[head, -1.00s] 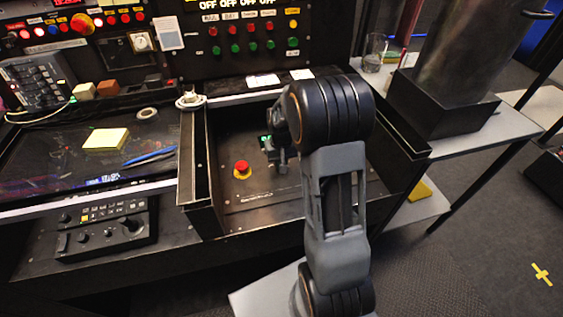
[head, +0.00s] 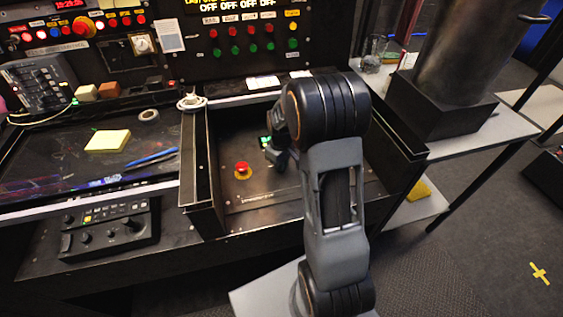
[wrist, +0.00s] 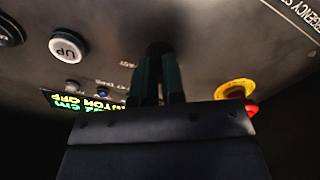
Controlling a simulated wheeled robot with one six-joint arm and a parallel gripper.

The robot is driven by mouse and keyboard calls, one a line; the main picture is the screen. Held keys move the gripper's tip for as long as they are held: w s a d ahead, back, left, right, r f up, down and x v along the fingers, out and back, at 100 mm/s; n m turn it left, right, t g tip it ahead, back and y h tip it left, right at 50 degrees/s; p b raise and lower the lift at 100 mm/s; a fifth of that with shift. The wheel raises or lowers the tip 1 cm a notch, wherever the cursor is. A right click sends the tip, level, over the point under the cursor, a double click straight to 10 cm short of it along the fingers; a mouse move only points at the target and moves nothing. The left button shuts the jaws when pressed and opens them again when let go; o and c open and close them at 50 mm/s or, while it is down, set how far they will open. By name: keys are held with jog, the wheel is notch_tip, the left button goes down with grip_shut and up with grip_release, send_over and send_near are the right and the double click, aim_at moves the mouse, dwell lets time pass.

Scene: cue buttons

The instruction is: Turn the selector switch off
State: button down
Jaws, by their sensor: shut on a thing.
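My gripper (wrist: 162,66) points at the dark panel, its two dark fingers close together around a small black knob, which I take to be the selector switch (wrist: 157,47). Only the top of the knob shows; the fingers hide the rest, and I cannot read its setting. In the head view my gripper (head: 276,157) is low inside the black open-topped box, right of the red emergency button (head: 242,169); my arm hides the switch there. The emergency button with its yellow ring (wrist: 235,90) is right of the fingers in the wrist view.
A white UP button (wrist: 68,46) and a lit display (wrist: 85,104) lie left of the fingers. The box's left wall (head: 201,165) and right wall (head: 402,140) stand beside my arm. A grey cylinder on a black base (head: 440,105) stands right.

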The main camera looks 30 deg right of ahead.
jog(key=shift+n, duration=1.4)
jog(key=c, duration=1.2)
grip_release()
notch_tip(320, 180, up, 14)
jog(key=shift+f+p, duration=0.1)
jog(key=shift+p, duration=1.05)
